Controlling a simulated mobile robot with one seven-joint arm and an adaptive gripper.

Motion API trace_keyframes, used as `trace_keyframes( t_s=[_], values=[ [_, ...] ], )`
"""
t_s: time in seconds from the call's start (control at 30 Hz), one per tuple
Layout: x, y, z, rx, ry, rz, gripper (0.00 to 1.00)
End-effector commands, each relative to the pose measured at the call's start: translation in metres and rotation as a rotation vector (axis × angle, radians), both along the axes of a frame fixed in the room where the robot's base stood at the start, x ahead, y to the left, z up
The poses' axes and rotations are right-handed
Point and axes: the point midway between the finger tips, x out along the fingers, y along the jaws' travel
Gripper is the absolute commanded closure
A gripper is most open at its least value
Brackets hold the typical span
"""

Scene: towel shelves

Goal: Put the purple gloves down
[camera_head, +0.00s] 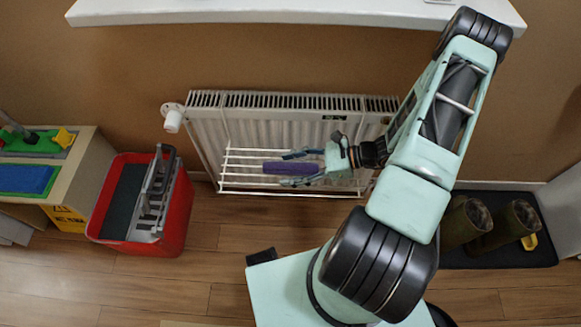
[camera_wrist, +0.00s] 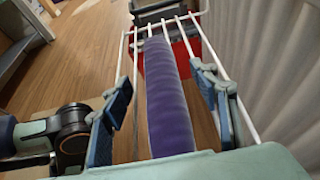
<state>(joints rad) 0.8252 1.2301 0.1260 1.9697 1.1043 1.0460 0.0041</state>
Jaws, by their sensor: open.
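The purple gloves (camera_head: 288,168) show as one long purple bundle on the white wire rack (camera_head: 235,187) in front of the radiator. In the wrist view the purple bundle (camera_wrist: 167,105) runs lengthwise along the rack bars. My gripper (camera_head: 284,170) is open, with one finger on each side of the bundle. In the wrist view a gap shows between each finger and the purple surface. The bundle's near end is hidden behind my gripper's body. I cannot make out single gloves.
The white radiator (camera_head: 270,120) stands against the brown wall behind the rack. A red bucket (camera_head: 178,215) with a grey wringer stands on the floor at left, beside a wooden unit (camera_head: 75,175). Boots (camera_head: 517,222) stand on a dark mat at right. A white sill (camera_head: 300,12) juts out above.

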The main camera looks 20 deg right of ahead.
Motion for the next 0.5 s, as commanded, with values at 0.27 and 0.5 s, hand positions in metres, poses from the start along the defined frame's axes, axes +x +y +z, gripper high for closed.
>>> trace_keyframes(
  t_s=[0.27, 0.5],
  values=[
    [-0.011, -0.038, 0.02, -0.004, -0.002, -0.003, 0.45],
    [-0.025, -0.082, 0.039, -0.004, -0.002, -0.003, 0.45]
  ],
)
